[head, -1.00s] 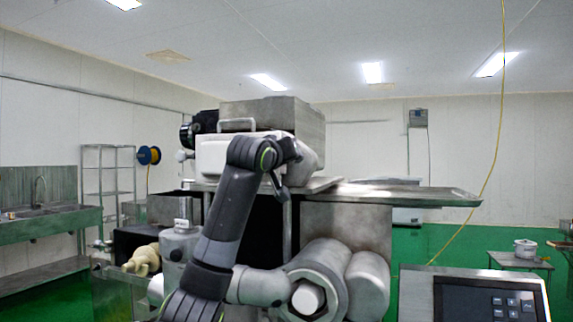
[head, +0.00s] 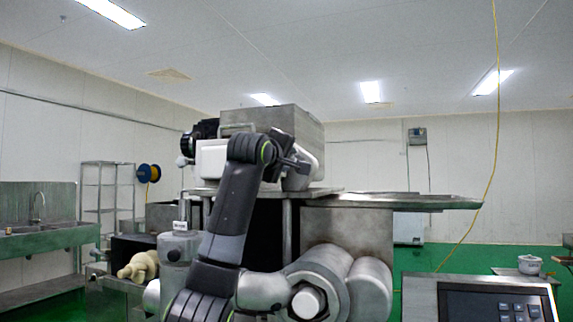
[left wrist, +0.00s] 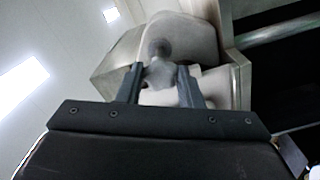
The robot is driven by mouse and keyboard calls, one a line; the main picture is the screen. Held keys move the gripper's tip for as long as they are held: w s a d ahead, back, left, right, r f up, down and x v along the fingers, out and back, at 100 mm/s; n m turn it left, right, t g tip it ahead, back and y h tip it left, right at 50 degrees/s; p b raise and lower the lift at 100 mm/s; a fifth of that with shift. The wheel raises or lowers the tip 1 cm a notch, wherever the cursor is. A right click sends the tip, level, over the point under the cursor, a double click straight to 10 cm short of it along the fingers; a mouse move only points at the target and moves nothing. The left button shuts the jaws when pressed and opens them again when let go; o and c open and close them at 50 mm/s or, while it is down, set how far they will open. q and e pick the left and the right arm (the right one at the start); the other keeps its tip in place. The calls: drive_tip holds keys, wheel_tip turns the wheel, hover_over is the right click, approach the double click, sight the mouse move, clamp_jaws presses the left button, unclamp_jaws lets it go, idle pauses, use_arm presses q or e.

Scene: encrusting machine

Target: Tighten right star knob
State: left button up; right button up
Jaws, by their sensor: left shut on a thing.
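My left gripper (head: 303,166) reaches up to the side of the machine's upper housing (head: 272,118). In the left wrist view, its two dark fingers (left wrist: 158,84) are shut on a small grey knob (left wrist: 160,73). The fingers sit on either side of the knob, and a round grey shaft or boss (left wrist: 160,48) shows behind it. The knob's star shape is not clear, and in the head view the gripper hides it. My right gripper is in neither view.
A flat metal tray (head: 405,201) juts out to the right of the housing. A control panel (head: 490,300) is at the lower right. A sink (head: 40,235) stands far left. The air right of the housing is open.

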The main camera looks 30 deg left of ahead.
use_arm(q)
drive_tip(key=shift+n, duration=0.3)
drive_tip(key=o, duration=1)
drive_tip(key=b+v, duration=0.6)
drive_tip(key=v, duration=1.1)
drive_tip(key=shift+s+d, duration=0.1)
drive_tip(key=shift+s, duration=0.15)
drive_tip(key=shift+w, duration=0.1)
